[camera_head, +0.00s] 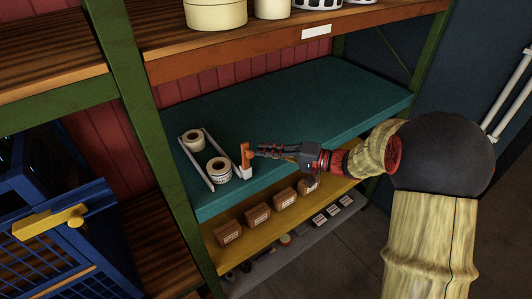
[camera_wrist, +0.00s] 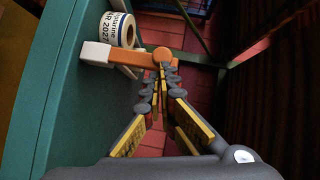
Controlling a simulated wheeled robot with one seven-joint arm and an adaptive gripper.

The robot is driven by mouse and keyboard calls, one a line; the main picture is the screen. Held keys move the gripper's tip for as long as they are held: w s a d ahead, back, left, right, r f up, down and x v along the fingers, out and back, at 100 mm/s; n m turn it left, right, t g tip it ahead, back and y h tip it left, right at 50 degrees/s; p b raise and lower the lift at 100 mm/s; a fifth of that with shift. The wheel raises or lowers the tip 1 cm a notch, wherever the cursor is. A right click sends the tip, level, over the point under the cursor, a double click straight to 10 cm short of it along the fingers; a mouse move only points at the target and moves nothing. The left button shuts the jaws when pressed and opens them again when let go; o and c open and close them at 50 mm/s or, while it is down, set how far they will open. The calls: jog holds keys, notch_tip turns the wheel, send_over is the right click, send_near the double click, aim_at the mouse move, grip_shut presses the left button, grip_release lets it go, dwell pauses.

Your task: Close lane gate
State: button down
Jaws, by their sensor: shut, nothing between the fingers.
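The lane is a pair of thin white rails (camera_head: 196,165) on a teal shelf. It holds two white label rolls, a rear one (camera_head: 192,140) and a front one (camera_head: 218,169). The orange gate arm (camera_head: 245,157) appears to stand up from a white block (camera_head: 243,173) at the lane's front right end. In the wrist view the orange arm (camera_wrist: 130,56) runs from the white block (camera_wrist: 96,53) to a round end. My gripper (camera_head: 258,151) is shut and empty, its tips at the gate's round end (camera_wrist: 163,54). I cannot tell whether they touch.
The teal shelf (camera_head: 300,95) is clear behind and right of my gripper. A wooden shelf (camera_head: 240,45) with containers hangs above. A yellow shelf (camera_head: 240,248) with brown boxes (camera_head: 258,214) lies below. A green post (camera_head: 150,140) and blue cage (camera_head: 60,235) stand at left.

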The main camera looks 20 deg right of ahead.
aim_at(252, 154)
jog(key=shift+s+a+r+n+b, duration=0.15)
jog(key=shift+a+n+b, duration=0.15)
jog(key=shift+a+b, duration=0.15)
jog(key=a+b, duration=0.1)
jog(key=a+n+h+b, duration=0.1)
jog(key=b, duration=0.1)
jog(key=shift+s+g+h+b, duration=0.3)
jog(key=shift+s, duration=0.05)
jog(key=s+a+f+n+h+b, duration=0.3)
jog(key=a+f+n+h+b, duration=0.3)
jog(key=a+b, duration=0.5)
jog(key=shift+s+a+f+n+h+b, duration=0.4)
jog(key=shift+h+b, duration=0.3)
jog(key=shift+b, duration=0.4)
jog(key=shift+f, duration=0.1)
